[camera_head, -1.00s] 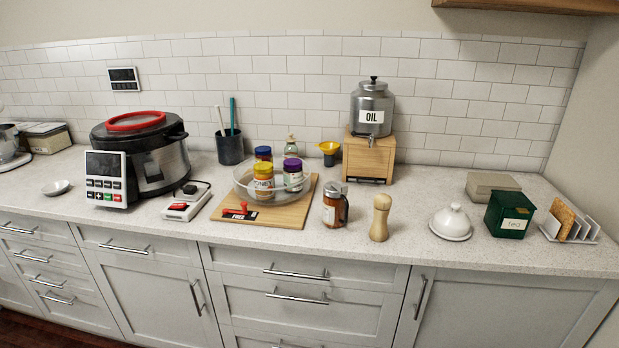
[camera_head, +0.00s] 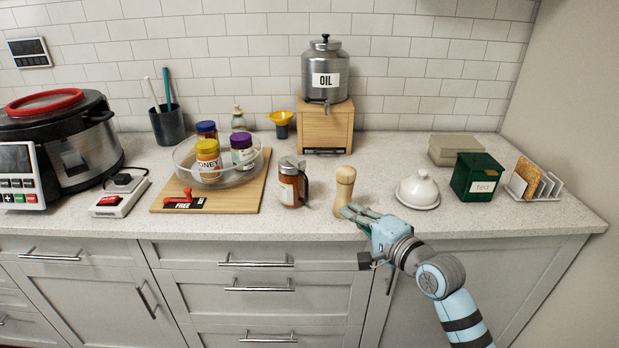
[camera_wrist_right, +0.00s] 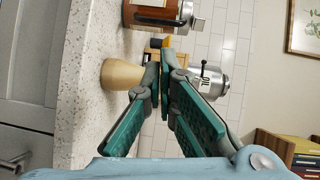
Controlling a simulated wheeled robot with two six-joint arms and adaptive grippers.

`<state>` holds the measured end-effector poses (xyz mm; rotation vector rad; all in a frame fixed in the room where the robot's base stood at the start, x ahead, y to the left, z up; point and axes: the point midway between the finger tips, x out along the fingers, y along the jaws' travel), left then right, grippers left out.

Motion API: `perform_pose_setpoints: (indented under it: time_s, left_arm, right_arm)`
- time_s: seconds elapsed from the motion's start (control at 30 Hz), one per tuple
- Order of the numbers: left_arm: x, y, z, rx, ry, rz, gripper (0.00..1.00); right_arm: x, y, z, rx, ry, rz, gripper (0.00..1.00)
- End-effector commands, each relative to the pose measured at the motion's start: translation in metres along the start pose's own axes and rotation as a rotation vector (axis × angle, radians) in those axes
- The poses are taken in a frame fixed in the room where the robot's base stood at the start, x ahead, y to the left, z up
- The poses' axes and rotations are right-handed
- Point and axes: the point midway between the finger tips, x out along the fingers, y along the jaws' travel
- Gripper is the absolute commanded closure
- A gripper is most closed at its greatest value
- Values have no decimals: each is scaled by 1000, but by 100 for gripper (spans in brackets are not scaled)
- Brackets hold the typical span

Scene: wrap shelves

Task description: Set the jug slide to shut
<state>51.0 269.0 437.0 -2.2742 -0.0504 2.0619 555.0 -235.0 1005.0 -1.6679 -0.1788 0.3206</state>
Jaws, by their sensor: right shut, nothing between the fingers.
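The jug (camera_head: 293,182) is a small vessel of amber contents with a metal top and a dark handle on its right. It stands upright near the front of the counter; the setting of its slide is too small to read. It also shows sideways at the top of the right wrist view (camera_wrist_right: 165,14). My right gripper (camera_head: 348,211) is shut and empty, at the front of the wooden mill and to the right of the jug, apart from the jug. Its fingers (camera_wrist_right: 163,70) meet at the tips in the wrist view. My left gripper is not in view.
The wooden mill (camera_head: 343,190) stands between my right gripper and the jug, also in the wrist view (camera_wrist_right: 119,75). Left are a wooden board (camera_head: 247,197) and glass bowl (camera_head: 181,161) with jars. An oil dispenser (camera_head: 317,75) stands behind; a white domed dish (camera_head: 418,191) is right.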

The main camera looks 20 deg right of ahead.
Motion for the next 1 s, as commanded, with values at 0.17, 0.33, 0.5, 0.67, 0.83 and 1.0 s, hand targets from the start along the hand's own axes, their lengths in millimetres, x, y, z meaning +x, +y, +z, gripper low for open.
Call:
perform_pose_setpoints:
  time_s: [0.17,0.33,0.5,0.67,0.83,1.0]
  left_arm:
    - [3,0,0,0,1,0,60]
    - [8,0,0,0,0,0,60]
    - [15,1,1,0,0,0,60]
    - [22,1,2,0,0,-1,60]
    - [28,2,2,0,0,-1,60]
    - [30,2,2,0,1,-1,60]
  right_arm:
    - [-4,-57,11,95,-58,-109,100]
    - [18,-59,13,100,-59,-111,100]
    - [54,-62,14,100,-57,-110,100]
    - [88,-65,16,97,-56,-108,100]
    - [117,-68,17,95,-56,-107,100]
    - [130,-70,18,94,-56,-106,100]
